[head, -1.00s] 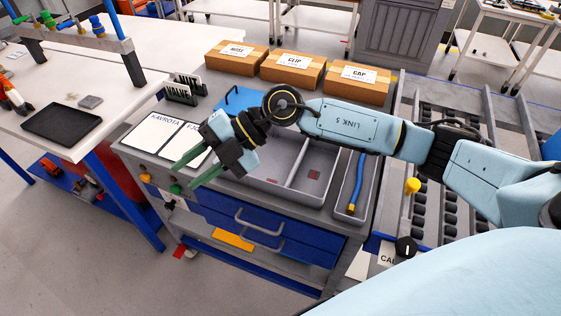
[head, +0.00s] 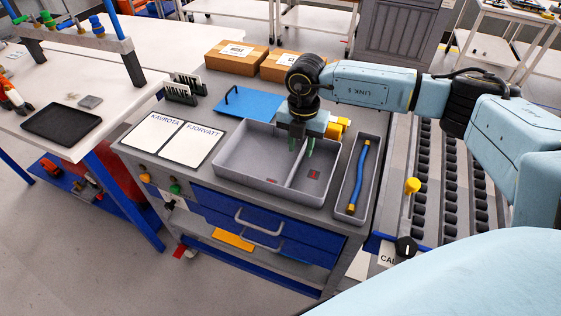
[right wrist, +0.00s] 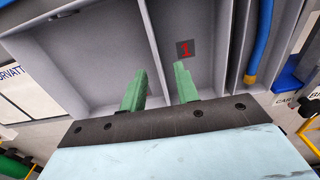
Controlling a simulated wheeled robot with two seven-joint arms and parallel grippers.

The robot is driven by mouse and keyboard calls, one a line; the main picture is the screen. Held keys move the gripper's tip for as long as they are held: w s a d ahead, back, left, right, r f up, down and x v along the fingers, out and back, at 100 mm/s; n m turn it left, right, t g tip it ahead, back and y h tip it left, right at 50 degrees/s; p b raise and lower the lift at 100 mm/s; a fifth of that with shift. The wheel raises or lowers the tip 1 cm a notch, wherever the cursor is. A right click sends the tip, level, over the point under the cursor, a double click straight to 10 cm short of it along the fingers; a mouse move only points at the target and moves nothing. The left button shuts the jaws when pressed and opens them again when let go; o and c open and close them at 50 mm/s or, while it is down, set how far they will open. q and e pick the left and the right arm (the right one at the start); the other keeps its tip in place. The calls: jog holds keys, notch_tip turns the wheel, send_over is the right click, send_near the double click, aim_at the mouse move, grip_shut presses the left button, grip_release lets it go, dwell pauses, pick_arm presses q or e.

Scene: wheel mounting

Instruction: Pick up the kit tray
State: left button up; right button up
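The grey kit tray (head: 236,171) lies on the workbench, with a divider making two compartments. It also shows in the right wrist view (right wrist: 85,55), with a red mark (right wrist: 186,49) on the floor of one compartment. My right gripper (head: 302,147) points down over the tray near the divider's far part. Its green fingers are apart and empty in the right wrist view (right wrist: 160,85), appearing on either side of the divider. I cannot tell whether they touch the tray. My left gripper is not in view.
A narrow tray (head: 341,205) with a blue hose (head: 358,177) stands close to the right. A blue panel (head: 246,103) lies behind, with cardboard boxes (head: 236,57) at the back. Labelled white sheets (head: 152,132) lie to the left. A roller conveyor (head: 422,180) is at the right.

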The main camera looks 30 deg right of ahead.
aim_at(299, 157)
notch_tip(299, 157, down, 6)
jog(key=shift+w+a+r, duration=0.1)
jog(key=shift+w, duration=0.05)
dwell(0.3)
grip_shut()
